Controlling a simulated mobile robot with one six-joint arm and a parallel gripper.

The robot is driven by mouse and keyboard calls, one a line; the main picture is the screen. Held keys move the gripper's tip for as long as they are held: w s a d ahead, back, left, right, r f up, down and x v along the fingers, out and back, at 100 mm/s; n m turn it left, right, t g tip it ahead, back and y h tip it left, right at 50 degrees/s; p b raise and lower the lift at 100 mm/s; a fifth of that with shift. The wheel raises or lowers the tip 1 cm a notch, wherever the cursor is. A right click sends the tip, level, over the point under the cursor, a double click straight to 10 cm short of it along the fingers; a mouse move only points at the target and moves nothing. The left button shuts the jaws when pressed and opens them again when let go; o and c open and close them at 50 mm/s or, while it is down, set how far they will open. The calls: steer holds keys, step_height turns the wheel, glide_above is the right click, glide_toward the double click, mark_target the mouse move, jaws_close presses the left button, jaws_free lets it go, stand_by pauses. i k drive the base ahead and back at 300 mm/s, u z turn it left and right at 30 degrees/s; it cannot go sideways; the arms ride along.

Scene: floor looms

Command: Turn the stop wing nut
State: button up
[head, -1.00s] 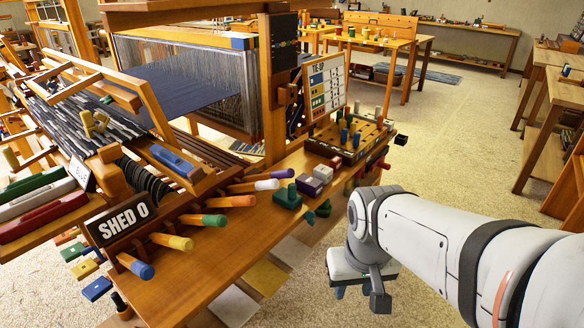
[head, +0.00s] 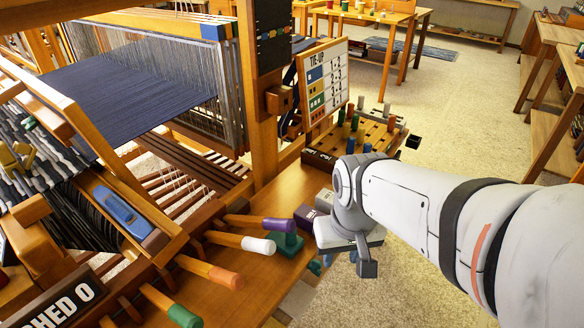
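I cannot pick out the stop wing nut with certainty. My gripper (head: 360,262) hangs just right of these, by the bench edge, pointing down. One dark finger shows; the rest is hidden by its white body, so its opening cannot be judged. I see nothing held in it.
Levers with purple (head: 278,225), white (head: 258,246), orange and green tips jut out from the loom at left. A pegboard (head: 365,135) with several pegs and a tie-up chart (head: 325,80) stand behind my gripper. Open carpet (head: 455,120) lies to the right.

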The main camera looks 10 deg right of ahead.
mark_target(314, 265)
steer(key=u, duration=0.1)
steer(key=k, duration=1.05)
steer(key=z, duration=0.1)
